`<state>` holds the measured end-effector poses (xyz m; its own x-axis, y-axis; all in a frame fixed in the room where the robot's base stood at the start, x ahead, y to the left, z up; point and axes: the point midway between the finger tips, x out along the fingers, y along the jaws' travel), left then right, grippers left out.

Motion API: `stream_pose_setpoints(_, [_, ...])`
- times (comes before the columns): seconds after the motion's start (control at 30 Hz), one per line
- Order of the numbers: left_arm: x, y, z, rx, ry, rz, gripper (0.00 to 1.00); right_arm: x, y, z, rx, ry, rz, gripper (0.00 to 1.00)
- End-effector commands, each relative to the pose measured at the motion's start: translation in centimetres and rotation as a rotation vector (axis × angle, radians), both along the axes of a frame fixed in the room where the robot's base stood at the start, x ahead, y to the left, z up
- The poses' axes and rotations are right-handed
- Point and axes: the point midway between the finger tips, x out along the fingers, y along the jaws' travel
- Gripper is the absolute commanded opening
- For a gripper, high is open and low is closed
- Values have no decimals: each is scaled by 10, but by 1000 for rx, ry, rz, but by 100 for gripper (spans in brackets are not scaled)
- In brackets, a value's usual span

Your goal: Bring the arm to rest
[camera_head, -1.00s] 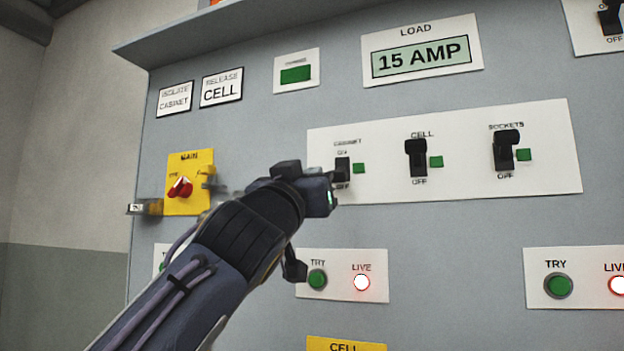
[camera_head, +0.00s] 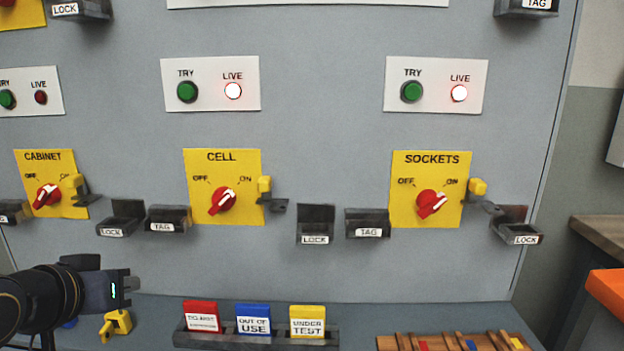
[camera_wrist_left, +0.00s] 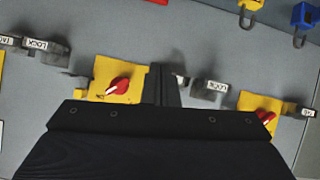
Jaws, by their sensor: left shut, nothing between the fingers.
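My left gripper (camera_head: 134,290) is at the lower left of the head view, low in front of the grey panel (camera_head: 330,150) and above the ledge at its foot. Its fingers are closed together with nothing between them. They also show closed in the left wrist view (camera_wrist_left: 161,86), in front of the yellow plates with red rotary switches. It appears clear of the switches and holders. My right gripper does not show.
The CABINET (camera_head: 46,195), CELL (camera_head: 222,201) and SOCKETS (camera_head: 431,204) rotary switches line the panel, with LOCK and TAG holders between. Below are a tag rack (camera_head: 262,340), a yellow padlock (camera_head: 116,325) and a wooden rack (camera_head: 455,343). Two LIVE lamps glow white; the left one is dark.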

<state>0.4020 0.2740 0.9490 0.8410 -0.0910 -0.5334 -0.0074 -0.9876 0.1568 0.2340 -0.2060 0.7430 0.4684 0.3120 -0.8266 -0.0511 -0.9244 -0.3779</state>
Motion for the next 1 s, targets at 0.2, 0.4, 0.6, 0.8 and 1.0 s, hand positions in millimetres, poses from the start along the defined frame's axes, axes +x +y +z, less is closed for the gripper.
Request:
stream_pose_setpoints(0.2, [-81,-23,-111,-97,265,-35,0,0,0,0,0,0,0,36])
stream_pose_setpoints(0.4, [-135,-48,-172,-179,419,-62,0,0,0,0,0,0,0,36])
stream_pose_setpoints(0.6, [-170,-69,-187,-241,512,-83,0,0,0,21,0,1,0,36])
stream_pose_setpoints(0.8, [-169,-69,-140,-238,510,-84,0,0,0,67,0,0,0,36])
stream_pose_setpoints(1.0, [-168,-68,-79,-238,509,-83,0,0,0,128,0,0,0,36])
